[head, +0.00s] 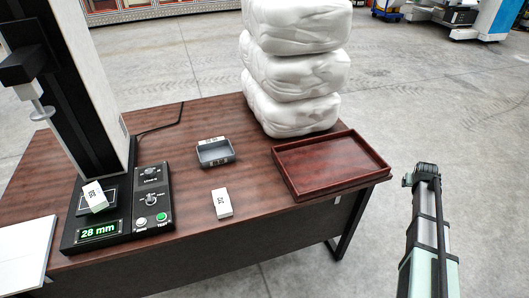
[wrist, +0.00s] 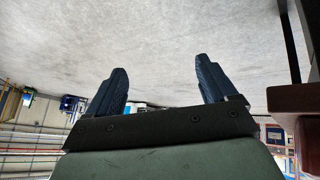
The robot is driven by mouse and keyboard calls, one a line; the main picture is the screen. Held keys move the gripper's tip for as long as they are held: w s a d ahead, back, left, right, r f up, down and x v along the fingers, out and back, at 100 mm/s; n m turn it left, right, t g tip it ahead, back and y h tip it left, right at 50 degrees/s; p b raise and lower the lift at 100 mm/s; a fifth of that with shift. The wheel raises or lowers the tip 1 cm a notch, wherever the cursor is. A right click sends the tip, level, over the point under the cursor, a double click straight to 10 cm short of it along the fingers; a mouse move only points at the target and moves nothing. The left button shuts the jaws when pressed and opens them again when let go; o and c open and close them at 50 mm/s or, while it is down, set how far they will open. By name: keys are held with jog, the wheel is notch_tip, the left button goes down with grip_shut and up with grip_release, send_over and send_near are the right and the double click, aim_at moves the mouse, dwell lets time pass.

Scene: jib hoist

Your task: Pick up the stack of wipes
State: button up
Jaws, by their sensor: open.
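The stack of wipes (head: 297,72) looks like white, plastic-wrapped bundles piled three high at the back right of the desk; its top runs up to the frame edge. My gripper (head: 424,174) is off the desk's right side, to the right of and apart from the stack. In the wrist view my gripper (wrist: 157,78) has its two dark fingers spread wide with nothing between them. The stack cannot be made out in the wrist view.
A red-brown tray (head: 330,165) lies empty at the desk's right edge, in front of the stack. A small grey bin (head: 215,152), a white block (head: 221,203) and a test machine reading 28 mm (head: 100,231) stand to the left. Floor right of the desk is clear.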

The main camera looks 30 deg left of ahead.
jog(key=w+a+r+t, duration=0.1)
jog(key=w+a+r, duration=0.2)
jog(key=w+r, duration=0.3)
jog(key=a+r+n+y, duration=0.15)
jog(key=a+r, duration=0.45)
jog(key=a, duration=0.7)
jog(key=s+a+r+n+y, duration=0.1)
jog(key=s+a, duration=0.3)
jog(key=a, duration=0.8)
jog(key=s+a+r+n+g+y, duration=0.1)
jog(key=s+a, duration=0.4)
jog(key=a, duration=0.8)
jog(key=s+a+r+n+y, duration=0.1)
jog(key=s+a+r, duration=0.2)
jog(key=a, duration=1)
jog(key=shift+s+a+n, duration=0.15)
jog(key=shift+s+n, duration=0.2)
jog(key=shift+s, duration=0.55)
notch_tip(320, 180, up, 10)
jog(key=n+g, duration=0.5)
jog(key=n, duration=0.1)
send_over(93, 192)
jog(key=s+d, duration=0.2)
jog(key=d, duration=0.3)
jog(key=shift+y, duration=0.45)
jog(key=shift+s+x, duration=0.15)
jog(key=shift+x, duration=3.3)
jog(key=shift+s+x, duration=0.1)
jog(key=shift+x, duration=3.35)
